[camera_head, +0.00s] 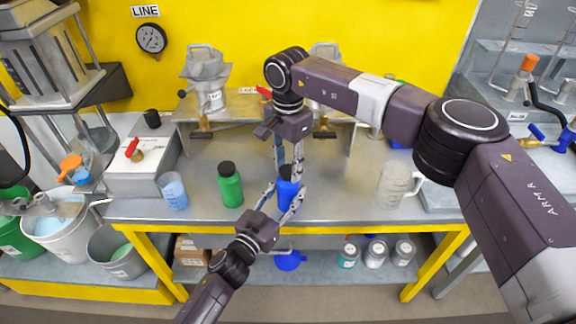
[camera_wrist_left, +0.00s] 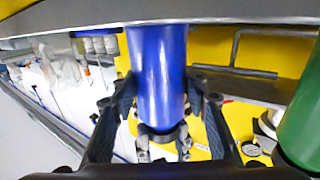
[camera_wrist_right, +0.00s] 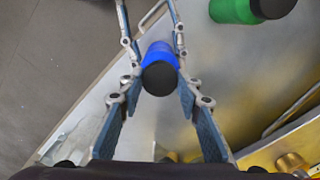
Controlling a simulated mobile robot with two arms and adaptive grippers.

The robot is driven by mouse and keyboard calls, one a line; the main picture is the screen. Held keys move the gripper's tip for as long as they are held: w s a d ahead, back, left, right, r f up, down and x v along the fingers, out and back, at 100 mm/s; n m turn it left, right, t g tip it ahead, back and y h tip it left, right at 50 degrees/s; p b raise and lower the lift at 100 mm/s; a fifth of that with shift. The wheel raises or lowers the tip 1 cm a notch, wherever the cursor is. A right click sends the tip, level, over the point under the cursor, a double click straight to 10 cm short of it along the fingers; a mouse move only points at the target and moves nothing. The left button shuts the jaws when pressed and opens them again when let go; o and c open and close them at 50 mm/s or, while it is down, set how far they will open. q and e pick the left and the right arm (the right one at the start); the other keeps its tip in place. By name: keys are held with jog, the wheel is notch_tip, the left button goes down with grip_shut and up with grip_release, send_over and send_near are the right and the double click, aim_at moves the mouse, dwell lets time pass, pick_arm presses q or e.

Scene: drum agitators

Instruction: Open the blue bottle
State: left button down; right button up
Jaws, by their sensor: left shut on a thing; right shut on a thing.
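The blue bottle (camera_head: 287,191) stands upright near the front edge of the grey table, with a black cap (camera_head: 285,171) on top. My left gripper (camera_head: 286,200) comes in from the front and is shut on the bottle's body; its fingers flank the blue body (camera_wrist_left: 158,75) in the left wrist view. My right gripper (camera_head: 287,174) points down from above and is shut on the cap. In the right wrist view its fingers lie either side of the black cap (camera_wrist_right: 160,78), with the blue body (camera_wrist_right: 158,50) behind it. I see no gap between cap and bottle.
A green bottle (camera_head: 230,186) with a black cap stands just left, and a blue-filled beaker (camera_head: 173,191) farther left. A clear jug (camera_head: 394,186) stands to the right. Hoppers on a raised stand (camera_head: 240,107) are behind. The table between bottle and jug is clear.

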aim_at(288, 170)
jog(key=n, duration=0.9)
jog(key=shift+r, duration=0.2)
jog(key=shift+r, duration=0.95)
jog(key=shift+r, duration=2)
pick_arm(q)
jog(key=c, duration=1)
grip_release()
jog(key=shift+c, duration=0.2)
